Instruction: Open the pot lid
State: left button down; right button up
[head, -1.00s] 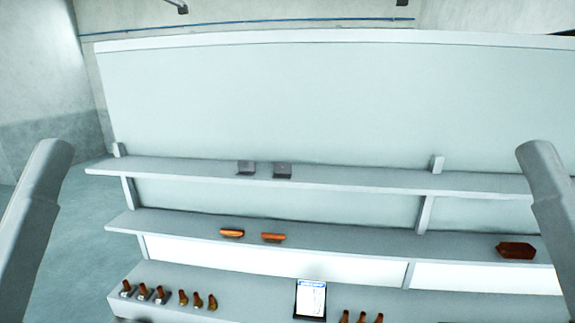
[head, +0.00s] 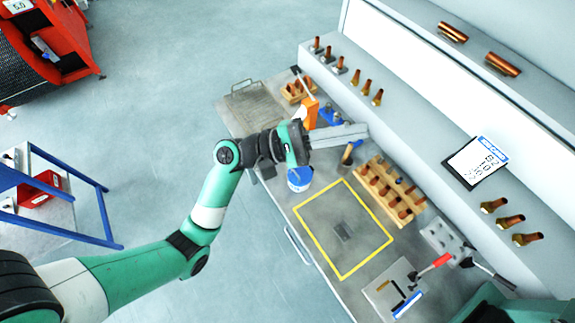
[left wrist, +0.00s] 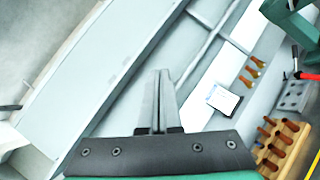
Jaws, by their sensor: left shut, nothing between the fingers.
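A small round blue and white container (head: 300,178), which may be the pot, stands on the bench just below my left wrist in the head view. My wrist hides part of its top, so I cannot tell how its lid sits. My left gripper (head: 362,131) is shut and empty. Its fingers point right toward the shelf unit, above the bench and apart from the container. In the left wrist view the closed fingers (left wrist: 161,75) point at the shelves, and the container is not seen there. My right gripper is not in view.
A yellow square outline (head: 343,228) marks mostly clear bench. A wooden block with copper pieces (head: 390,190) stands right of it. An orange bottle (head: 306,113) is close behind my left gripper. A red-handled tool (head: 434,266) lies at the right.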

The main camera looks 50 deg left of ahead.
pick_arm(q)
jog(key=s+a+f+n+t+y+b, duration=0.1)
jog(key=s+a+f+n+y+b, duration=0.2)
jog(key=f, duration=0.5)
jog(key=a+f+n+t+b, duration=0.1)
jog(key=a+f+n+b, duration=0.2)
jog(key=f, duration=0.5)
jog(key=s+a+f+n+t+y+b, duration=0.1)
jog(key=s+a+f+n+y+b, duration=0.15)
jog(key=f+n, duration=0.4)
jog(key=n+y+b, duration=0.5)
jog(key=y+b, duration=0.1)
jog(key=b, duration=0.1)
send_near(300, 173)
jog(key=shift+t, duration=0.3)
jog(key=w+r, duration=0.2)
jog(key=w+d+b, duration=0.1)
jog(key=w, duration=0.1)
jog(key=shift+d+r, duration=0.1)
jog(key=shift+r, duration=0.3)
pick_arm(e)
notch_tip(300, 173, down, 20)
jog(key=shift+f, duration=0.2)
